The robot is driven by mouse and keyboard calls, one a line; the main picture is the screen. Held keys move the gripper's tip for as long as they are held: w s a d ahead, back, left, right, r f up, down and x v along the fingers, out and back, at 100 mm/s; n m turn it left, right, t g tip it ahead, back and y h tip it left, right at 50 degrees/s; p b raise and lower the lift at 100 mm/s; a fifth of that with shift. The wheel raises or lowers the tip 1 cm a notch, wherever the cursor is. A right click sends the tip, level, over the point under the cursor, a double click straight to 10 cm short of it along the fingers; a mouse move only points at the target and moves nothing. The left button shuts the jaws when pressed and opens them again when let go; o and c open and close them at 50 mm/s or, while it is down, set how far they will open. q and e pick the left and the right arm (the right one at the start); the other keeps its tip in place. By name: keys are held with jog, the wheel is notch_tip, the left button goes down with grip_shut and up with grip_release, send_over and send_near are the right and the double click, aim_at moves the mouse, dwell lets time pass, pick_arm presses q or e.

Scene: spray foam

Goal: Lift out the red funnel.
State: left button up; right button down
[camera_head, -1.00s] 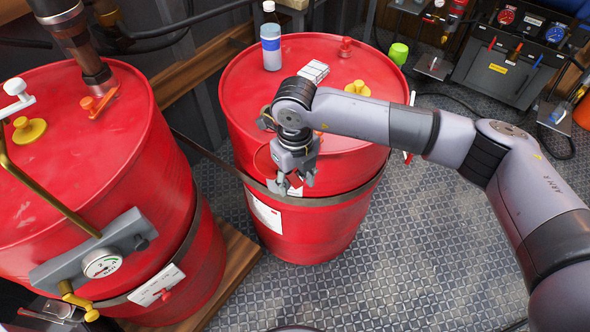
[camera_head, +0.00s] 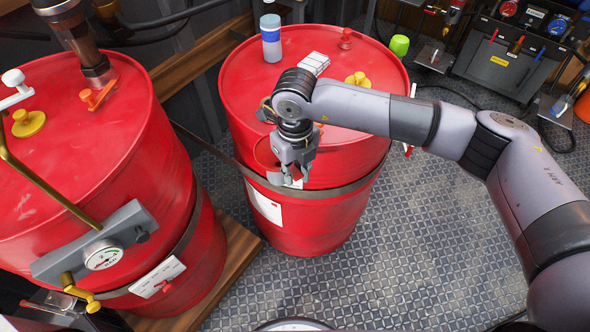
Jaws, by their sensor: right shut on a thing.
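The red funnel (camera_head: 264,158) shows as a round red rim at the front edge of the middle red drum (camera_head: 330,240). It is hard to tell apart from the drum of the same colour, and its lower part is hidden. My right gripper (camera_head: 290,178) reaches down over it from the right and is shut on its rim. I cannot tell whether the funnel is clear of its seat. My left gripper is not in view.
A bottle (camera_head: 271,40), a white block (camera_head: 315,63), a yellow cap (camera_head: 358,79) and a red plug (camera_head: 345,38) sit on the middle drum. Another red drum (camera_head: 90,170) with a gauge (camera_head: 104,254) stands left. The patterned floor (camera_head: 400,270) is clear in front.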

jog(key=shift+r, duration=0.1)
jog(key=shift+r+p, duration=0.8)
jog(key=shift+r, duration=0.6)
jog(key=shift+f+b, duration=0.1)
jog(key=shift+b, duration=0.3)
